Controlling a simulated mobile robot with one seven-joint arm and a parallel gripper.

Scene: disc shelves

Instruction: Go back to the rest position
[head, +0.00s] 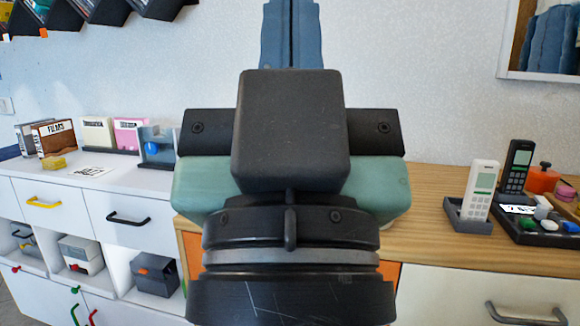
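The end of my arm fills the middle of the head view and is seen from close behind. My gripper (290,150) shows as a black block on a wide dark bar with screws, with teal-green parts to either side. A blue upright piece with a dark slit rises behind the black block at the top. I cannot tell whether the gripper's fingers are apart or together, or whether anything is between them.
A white cabinet (75,205) at left bears books (57,138) and disc cases (130,133). A wooden counter (430,235) at right holds a white cordless phone (480,190), a black phone (515,168) and a dark tray. Dark hexagonal wall shelves (108,12) hang at upper left.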

